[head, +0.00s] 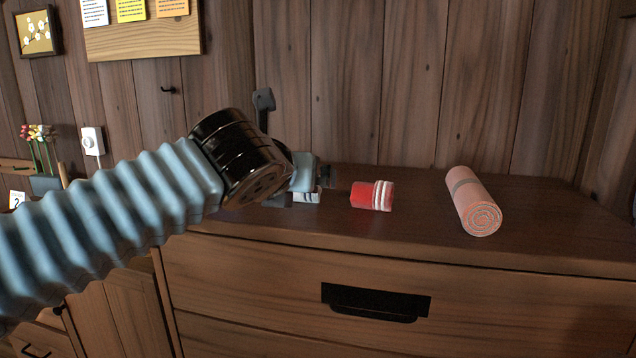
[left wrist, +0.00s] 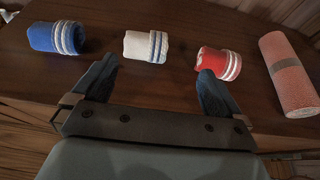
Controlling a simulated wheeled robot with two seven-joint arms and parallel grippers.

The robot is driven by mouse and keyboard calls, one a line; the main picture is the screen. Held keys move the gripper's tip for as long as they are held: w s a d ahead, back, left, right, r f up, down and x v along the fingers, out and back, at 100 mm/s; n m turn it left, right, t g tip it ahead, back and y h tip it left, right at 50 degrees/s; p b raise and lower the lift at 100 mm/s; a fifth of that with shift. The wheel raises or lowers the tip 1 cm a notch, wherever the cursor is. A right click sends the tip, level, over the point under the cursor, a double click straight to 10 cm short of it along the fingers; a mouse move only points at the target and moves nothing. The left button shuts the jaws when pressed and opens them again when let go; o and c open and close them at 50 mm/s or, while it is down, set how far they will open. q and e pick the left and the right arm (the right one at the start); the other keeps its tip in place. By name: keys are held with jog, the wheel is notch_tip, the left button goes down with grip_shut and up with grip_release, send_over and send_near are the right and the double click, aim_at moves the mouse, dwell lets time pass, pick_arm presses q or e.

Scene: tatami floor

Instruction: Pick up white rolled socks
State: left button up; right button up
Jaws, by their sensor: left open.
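The white rolled socks (left wrist: 146,47) with blue stripes lie on the dresser top (left wrist: 180,80). In the left wrist view they sit between the blue socks and the red socks. In the head view the white socks (head: 308,196) are mostly hidden behind my left gripper (head: 318,180). In the left wrist view my left gripper (left wrist: 152,78) is open and empty. Its two fingers point toward the white socks, which lie just beyond the fingertips and in the span between them. My right gripper is not in view.
Red rolled socks (head: 372,196) with white stripes lie to the right, and a pink rolled mat (head: 472,202) lies further right. Blue rolled socks (left wrist: 56,38) lie left of the white ones. A wooden wall (head: 400,80) stands behind. The dresser's front edge is clear.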

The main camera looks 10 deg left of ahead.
pick_arm(q)
jog(key=shift+n+y, duration=0.3)
jog(key=x, duration=0.2)
jog(key=a+x, duration=0.1)
jog(key=x, duration=0.2)
jog(key=a+x, duration=0.1)
jog(key=x, duration=0.2)
jog(key=shift+w, duration=0.15)
jog(key=x, duration=0.5)
jog(key=shift+w+d+f, duration=0.15)
jog(key=shift+w+f, duration=0.05)
jog(key=shift+w, duration=0.05)
jog(key=c, duration=0.9)
